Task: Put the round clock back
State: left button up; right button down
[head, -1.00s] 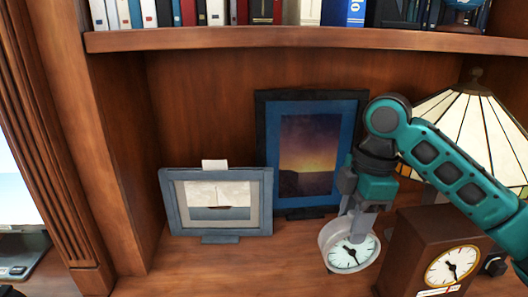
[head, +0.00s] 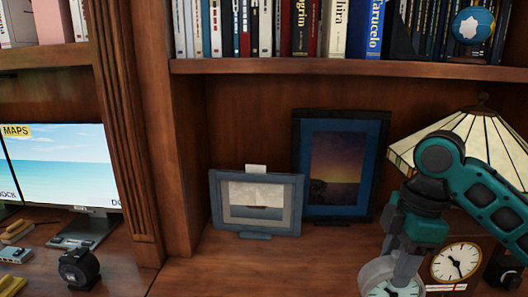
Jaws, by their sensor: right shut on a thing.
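The round clock (head: 381,291) has a pale rim and a white face with dark hands. It is at the bottom edge of the head view, partly cut off. My right gripper (head: 397,263) is shut on its rim from above, and the clock is tilted face up. Whether it touches the shelf below cannot be told. A square wooden clock (head: 456,262) with a cream dial stands just to its right, partly behind my right arm. My left gripper is not in view.
A small framed boat picture (head: 257,202) and a larger blue-framed sunset picture (head: 340,165) stand at the back. A stained-glass lamp (head: 470,125) is at right. Books (head: 270,28) fill the upper shelf. A monitor (head: 62,170) and a tape measure (head: 79,268) are left of the wooden upright. The shelf before the boat picture is clear.

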aim_at(383, 292)
jog(key=shift+s+a+f+m, duration=0.1)
jog(key=shift+s+f+m, duration=0.25)
jog(key=shift+m, duration=0.45)
jog(key=m, duration=0.1)
jog(key=f+m, duration=0.1)
jog(key=m, duration=0.1)
jog(key=shift+w+a+f+t, duration=0.25)
jog(key=shift+w+f+t, duration=0.05)
jog(key=shift+s+a+f+m, duration=0.15)
jog(key=shift+f+m, duration=0.15)
jog(key=shift+m, duration=0.5)
jog(key=shift+s+a+f+m, duration=0.1)
jog(key=shift+s+f+m, duration=0.15)
jog(key=shift+m, duration=0.55)
jog(key=m, duration=0.1)
jog(key=f+m, duration=0.1)
jog(key=m, duration=0.1)
jog(key=a+f+m, duration=0.1)
jog(key=shift+s+m+t+h, duration=0.3)
jog(key=shift+s+m+h, duration=0.05)
jog(key=shift+m+h, duration=0.05)
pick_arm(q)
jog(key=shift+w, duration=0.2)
pick_arm(e)
jog(key=m, duration=0.1)
jog(key=f+m, duration=0.1)
jog(key=m, duration=0.1)
jog(key=s+m, duration=0.1)
jog(key=shift+a+f+m+h, duration=0.2)
jog(key=shift+a+m+h, duration=0.1)
